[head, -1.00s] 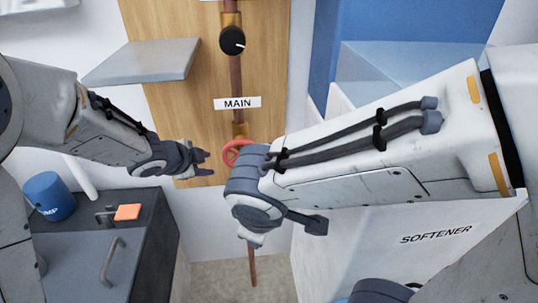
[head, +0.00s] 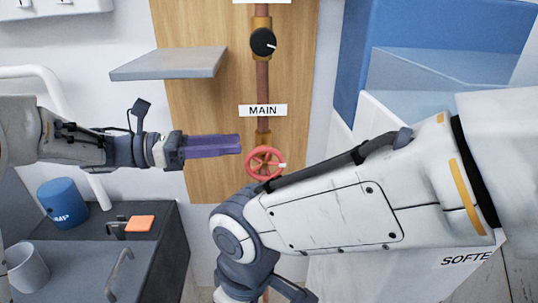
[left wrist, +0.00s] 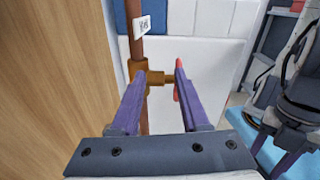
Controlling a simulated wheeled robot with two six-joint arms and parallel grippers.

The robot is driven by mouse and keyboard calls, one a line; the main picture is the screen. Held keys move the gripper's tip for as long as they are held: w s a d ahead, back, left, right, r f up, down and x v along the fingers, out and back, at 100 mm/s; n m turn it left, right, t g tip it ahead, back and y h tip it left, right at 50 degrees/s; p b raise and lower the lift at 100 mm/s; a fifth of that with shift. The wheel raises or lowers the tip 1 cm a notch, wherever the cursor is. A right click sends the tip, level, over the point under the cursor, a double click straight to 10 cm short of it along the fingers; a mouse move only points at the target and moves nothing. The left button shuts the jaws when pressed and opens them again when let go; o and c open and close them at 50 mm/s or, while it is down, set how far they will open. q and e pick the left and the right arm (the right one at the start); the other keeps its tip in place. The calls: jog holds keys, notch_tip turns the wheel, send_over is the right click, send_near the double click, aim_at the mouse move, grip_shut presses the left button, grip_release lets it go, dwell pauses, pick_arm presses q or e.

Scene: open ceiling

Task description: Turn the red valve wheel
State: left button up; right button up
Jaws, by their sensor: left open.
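The red valve wheel (head: 264,163) sits on the copper pipe below the MAIN label, in front of the wooden board. A small white mark shows on its right rim. My left gripper (head: 239,145) is open and empty, just left of the wheel and slightly above its middle, fingers pointing right. In the left wrist view the open fingers (left wrist: 160,70) face the brass valve body (left wrist: 148,74). The wheel shows there edge-on (left wrist: 177,92), partly hidden by the right finger. My right arm crosses in front at lower right; its fingers are not clear.
A grey shelf (head: 170,64) juts out above my left gripper. A black knob (head: 263,42) is higher on the pipe. The softener box (head: 440,275) stands right.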

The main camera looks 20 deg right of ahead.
aim_at(277, 150)
pick_arm(q)
jog(key=shift+s+a+f+m+g, duration=0.15)
jog(key=shift+s+f+m+g, duration=0.05)
jog(key=shift+s+m+g, duration=0.8)
jog(key=shift+s+d, duration=0.2)
jog(key=shift+d, duration=0.1)
jog(key=b+x, duration=0.2)
jog(key=x, duration=0.7)
jog(key=shift+d, duration=0.3)
pick_arm(e)
jog(key=shift+s+f, duration=0.2)
jog(key=shift+f, duration=0.35)
jog(key=shift+s+f, duration=0.15)
jog(key=shift+f, duration=0.4)
pick_arm(q)
grip_shut()
